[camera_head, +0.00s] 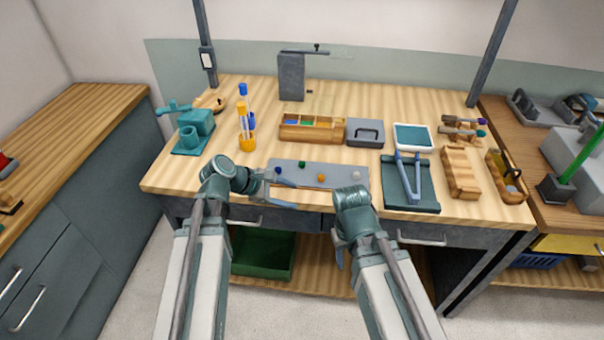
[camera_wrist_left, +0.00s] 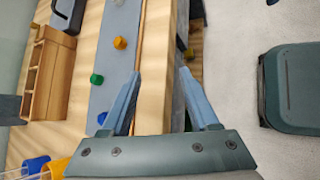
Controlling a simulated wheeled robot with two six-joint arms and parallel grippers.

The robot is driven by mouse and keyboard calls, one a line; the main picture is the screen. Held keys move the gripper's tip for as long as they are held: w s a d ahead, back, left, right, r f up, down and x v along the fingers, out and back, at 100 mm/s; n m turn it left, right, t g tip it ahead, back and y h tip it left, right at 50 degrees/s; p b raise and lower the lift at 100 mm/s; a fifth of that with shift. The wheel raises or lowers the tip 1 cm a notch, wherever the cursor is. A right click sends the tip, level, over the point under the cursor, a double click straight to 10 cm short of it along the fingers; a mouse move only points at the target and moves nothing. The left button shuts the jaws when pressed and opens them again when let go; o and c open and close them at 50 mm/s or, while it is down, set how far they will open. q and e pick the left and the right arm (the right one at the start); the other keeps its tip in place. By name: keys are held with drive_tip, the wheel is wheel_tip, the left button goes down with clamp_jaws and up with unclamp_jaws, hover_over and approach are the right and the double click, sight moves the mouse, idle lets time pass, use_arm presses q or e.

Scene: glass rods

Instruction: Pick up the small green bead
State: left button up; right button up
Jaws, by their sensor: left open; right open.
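The small green bead (camera_head: 302,164) lies on the grey mat (camera_head: 338,181) near its back edge, between a blue bead (camera_head: 277,168) and an orange bead (camera_head: 321,178). In the left wrist view the green bead (camera_wrist_left: 97,79) is left of my left gripper (camera_wrist_left: 160,76), apart from it. My left gripper (camera_head: 269,184) is open and empty at the left end of the mat, by the table's front edge. My right gripper (camera_head: 340,254) hangs in front of the table, below its top. Its fingers are partly hidden by the arm.
A white bead (camera_head: 356,175) lies at the mat's right end. Behind the mat stand a wooden compartment box (camera_head: 312,133) and a grey box (camera_head: 365,133). A dark green stand (camera_head: 410,190) is at right.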

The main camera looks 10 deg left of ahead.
use_arm(q)
drive_tip(key=w+a+r+n+t, duration=0.1)
drive_tip(key=a+n, duration=0.1)
drive_tip(key=n, duration=0.1)
drive_tip(key=w+a+r+n+t+h+b, duration=0.1)
drive_tip(key=w+a+n+t, duration=0.1)
drive_tip(key=a+n, duration=0.1)
drive_tip(key=w+a+r+n+t, duration=0.1)
drive_tip(key=a+n, duration=0.2)
drive_tip(key=shift+w+a+r+t+b, duration=0.15)
drive_tip(key=shift+w+r+t+b, duration=0.15)
drive_tip(key=shift+r+b, duration=0.05)
drive_tip(key=b, duration=0.3)
approach(299, 164)
drive_tip(key=x, duration=0.3)
drive_tip(key=shift+s, duration=0.1)
drive_tip(key=shift+w+d+f, duration=0.15)
drive_tip(key=shift+w+d, duration=0.1)
drive_tip(key=shift+d, duration=0.1)
drive_tip(key=shift+b+x, duration=1.2)
drive_tip(key=shift+x, duration=1.5)
drive_tip(key=shift+w+a, duration=0.1)
drive_tip(key=shift+a, duration=0.1)
clamp_jaws()
